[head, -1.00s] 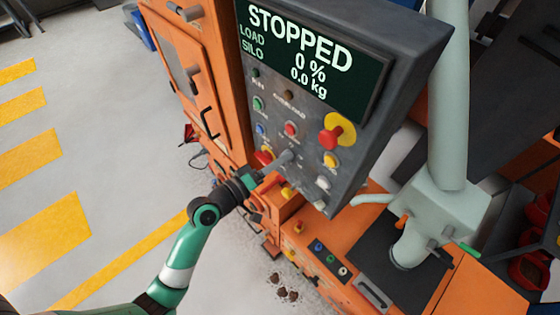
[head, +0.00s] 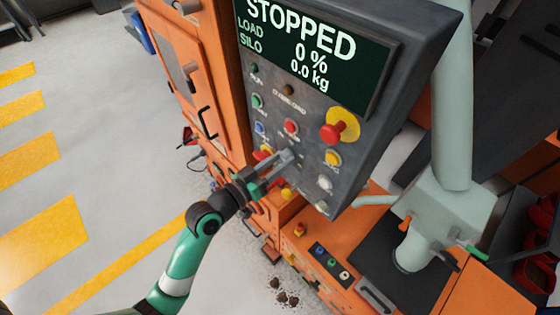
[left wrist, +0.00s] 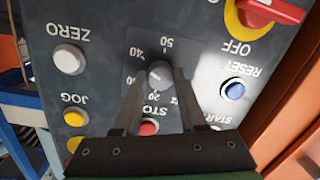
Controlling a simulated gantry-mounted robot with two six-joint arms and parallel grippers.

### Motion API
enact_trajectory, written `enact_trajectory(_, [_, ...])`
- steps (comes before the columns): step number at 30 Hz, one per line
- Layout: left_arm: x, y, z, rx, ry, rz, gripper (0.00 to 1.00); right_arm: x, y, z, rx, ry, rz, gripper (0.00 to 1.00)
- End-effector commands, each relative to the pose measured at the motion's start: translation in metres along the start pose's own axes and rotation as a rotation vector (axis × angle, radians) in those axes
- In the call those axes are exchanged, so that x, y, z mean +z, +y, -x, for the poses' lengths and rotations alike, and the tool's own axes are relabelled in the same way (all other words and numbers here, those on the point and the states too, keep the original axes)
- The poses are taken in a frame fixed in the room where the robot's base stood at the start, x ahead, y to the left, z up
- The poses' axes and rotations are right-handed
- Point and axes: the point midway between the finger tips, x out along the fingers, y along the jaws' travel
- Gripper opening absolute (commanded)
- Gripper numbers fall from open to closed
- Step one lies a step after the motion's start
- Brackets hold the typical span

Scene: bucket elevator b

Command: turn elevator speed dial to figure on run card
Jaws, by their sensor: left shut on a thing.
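The speed dial (left wrist: 157,73) is a small grey knob on the dark control panel (head: 305,108), with a scale showing 20, 40 and 50 around it. In the left wrist view the panel appears upside down. My left gripper (head: 284,159) reaches the panel from the left and is shut on the dial, with a finger on either side of it. In the head view the gripper mostly hides the dial. I cannot tell the exact figure the dial points to. No run card can be made out. My right gripper is not in view.
The panel's screen (head: 312,50) reads STOPPED, 0 % and 0.0 kg. A red stop knob on yellow (head: 338,127) and several buttons, including a blue RESET button (left wrist: 233,90), surround the dial. A grey-green pipe (head: 452,110) stands at the right. Open floor lies left.

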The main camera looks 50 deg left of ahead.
Motion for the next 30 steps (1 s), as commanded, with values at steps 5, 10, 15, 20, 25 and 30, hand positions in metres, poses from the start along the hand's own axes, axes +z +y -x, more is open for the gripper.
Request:
enact_trajectory(5, [0.0001,0.0,0.0,-0.002,0.003,-0.038,0.0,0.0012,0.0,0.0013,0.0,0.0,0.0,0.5])
enact_trajectory(10, [-0.0002,0.0001,0.0,-0.003,0.004,-0.05,0.0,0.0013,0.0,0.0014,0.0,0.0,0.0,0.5])
enact_trajectory(15, [-0.0002,0.0001,0.0,-0.003,0.004,-0.049,0.0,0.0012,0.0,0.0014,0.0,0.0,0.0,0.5])
enact_trajectory(20, [-0.0002,0.0001,0.0001,-0.003,0.003,-0.048,0.5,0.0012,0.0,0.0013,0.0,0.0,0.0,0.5])
enact_trajectory(25, [-0.0001,0.0001,0.0,-0.003,0.003,-0.048,0.71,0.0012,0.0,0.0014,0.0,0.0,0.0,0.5])
enact_trajectory(30, [0.0,0.0001,0.0,-0.003,0.003,-0.048,0.71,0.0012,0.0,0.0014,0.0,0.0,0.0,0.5])
